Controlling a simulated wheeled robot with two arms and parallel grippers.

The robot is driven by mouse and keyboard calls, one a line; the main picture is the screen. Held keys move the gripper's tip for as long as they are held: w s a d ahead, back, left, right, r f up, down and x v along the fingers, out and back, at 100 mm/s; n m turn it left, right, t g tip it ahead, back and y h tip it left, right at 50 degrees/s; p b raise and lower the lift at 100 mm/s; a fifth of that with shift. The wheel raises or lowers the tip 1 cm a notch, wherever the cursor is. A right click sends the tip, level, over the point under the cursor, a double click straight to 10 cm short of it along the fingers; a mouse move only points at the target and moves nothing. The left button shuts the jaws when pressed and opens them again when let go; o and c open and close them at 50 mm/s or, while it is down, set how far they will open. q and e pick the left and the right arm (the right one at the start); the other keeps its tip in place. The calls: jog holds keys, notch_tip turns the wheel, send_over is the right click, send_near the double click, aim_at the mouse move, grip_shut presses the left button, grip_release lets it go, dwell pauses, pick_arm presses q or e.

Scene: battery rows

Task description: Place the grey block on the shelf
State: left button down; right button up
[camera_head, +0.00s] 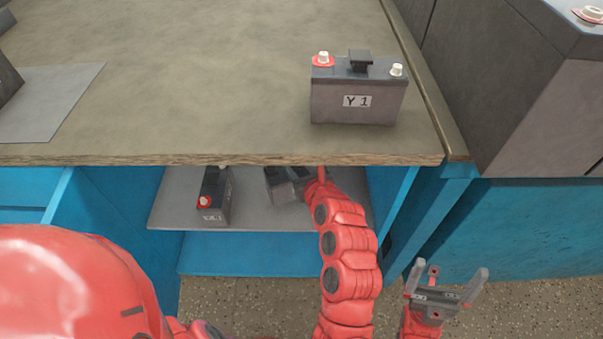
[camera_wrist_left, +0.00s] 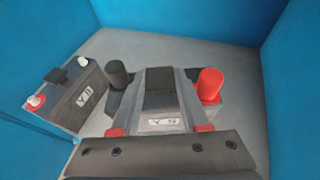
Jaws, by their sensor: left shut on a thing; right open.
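The grey block (camera_wrist_left: 160,122) is a grey battery-like case with a black handle on top and a label I cannot fully read. A black cap and a red cap flank it. My left gripper (camera_head: 301,188) is shut on it under the tabletop, above the grey shelf (camera_head: 255,215). In the head view the grey block (camera_head: 281,188) is partly hidden by the table edge and my gripper. I cannot tell whether it touches the shelf. My right gripper (camera_head: 446,284) is open and empty, low at the right, outside the cabinet.
Another dark battery (camera_head: 213,197) stands on the shelf left of the grey block; it also shows in the left wrist view (camera_wrist_left: 75,96). Blue walls (camera_wrist_left: 290,75) enclose the shelf. A battery labelled Y 1 (camera_head: 357,100) stands on the tabletop (camera_head: 200,75) above.

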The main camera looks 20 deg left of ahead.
aim_at(299, 174)
pick_arm(q)
jog(key=shift+f+b, duration=0.85)
jog(key=shift+f, duration=0.75)
jog(key=shift+f, duration=0.1)
jog(key=shift+c, duration=2)
grip_release()
jog(key=shift+s+d, duration=0.15)
jog(key=shift+s, duration=0.05)
jog(key=p+v, duration=0.3)
jog(key=v, duration=0.8)
jog(key=shift+s+d, duration=0.2)
